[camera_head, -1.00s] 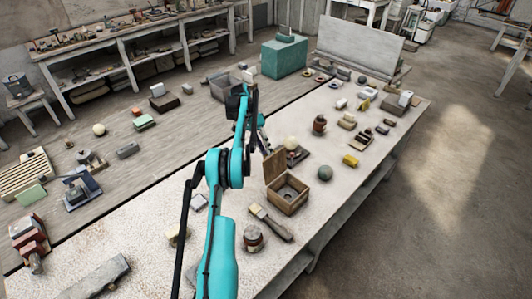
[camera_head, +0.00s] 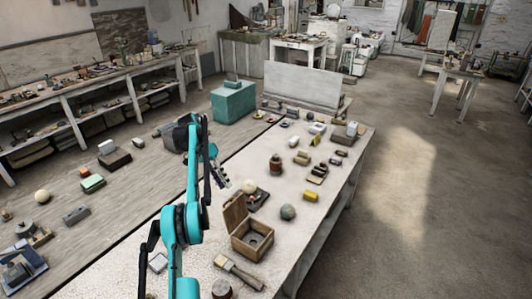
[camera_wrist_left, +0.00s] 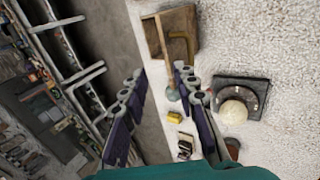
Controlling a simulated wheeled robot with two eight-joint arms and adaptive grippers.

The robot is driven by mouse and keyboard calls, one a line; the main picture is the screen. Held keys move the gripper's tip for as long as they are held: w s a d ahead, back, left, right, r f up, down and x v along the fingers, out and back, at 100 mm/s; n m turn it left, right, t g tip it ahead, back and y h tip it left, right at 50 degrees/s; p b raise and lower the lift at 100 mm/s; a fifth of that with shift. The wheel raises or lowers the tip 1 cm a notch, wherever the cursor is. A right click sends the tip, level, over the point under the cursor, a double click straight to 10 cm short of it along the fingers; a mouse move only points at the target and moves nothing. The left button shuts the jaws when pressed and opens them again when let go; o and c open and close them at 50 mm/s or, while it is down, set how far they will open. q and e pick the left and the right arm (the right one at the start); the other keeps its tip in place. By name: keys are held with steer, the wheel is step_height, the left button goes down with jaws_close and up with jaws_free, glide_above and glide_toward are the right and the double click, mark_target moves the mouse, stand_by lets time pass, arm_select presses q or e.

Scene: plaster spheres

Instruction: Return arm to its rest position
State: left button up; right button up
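My left arm is raised above the worktable (camera_head: 205,258) in the head view. Its gripper (camera_head: 222,176) is near the table's middle, above the surface and left of a cream sphere (camera_head: 249,186). In the left wrist view the two fingers of my left gripper (camera_wrist_left: 160,112) stand wide apart with nothing between them. The cream sphere (camera_wrist_left: 234,111) rests on a dark square base to the right of the fingers. A grey-green sphere (camera_head: 288,212) lies on the table; it also shows in the wrist view (camera_wrist_left: 172,93). My right gripper is not in view.
An open wooden box (camera_head: 252,244) stands in front of the spheres. A brush (camera_head: 238,270) and a brown jar (camera_head: 276,164) are nearby. A teal block (camera_head: 233,103) and an upright board (camera_head: 302,86) stand at the back. Floor on the right is clear.

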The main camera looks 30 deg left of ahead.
arm_select(q)
steer(key=shift+d, duration=0.1)
steer(key=w+d+r+t+y+b, duration=0.15)
steer(key=d+r+y+b, duration=0.35)
steer(key=d, duration=0.8)
steer(key=s+d+n+t+b, duration=0.1)
steer(key=s+d+b, duration=0.1)
steer(key=s+d, duration=0.7)
steer(key=s+d+f+t+y+b, duration=0.1)
steer(key=s+d+f+t+b, duration=0.4)
steer(key=s+d+f, duration=0.8)
steer(key=s+f, duration=0.2)
steer(key=s, duration=0.2)
steer(key=shift+d+y+b, duration=0.3)
steer(key=shift+b, duration=0.1)
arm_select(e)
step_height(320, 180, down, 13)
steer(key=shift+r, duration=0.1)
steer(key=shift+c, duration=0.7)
arm_select(q)
steer(key=shift+a, duration=0.1)
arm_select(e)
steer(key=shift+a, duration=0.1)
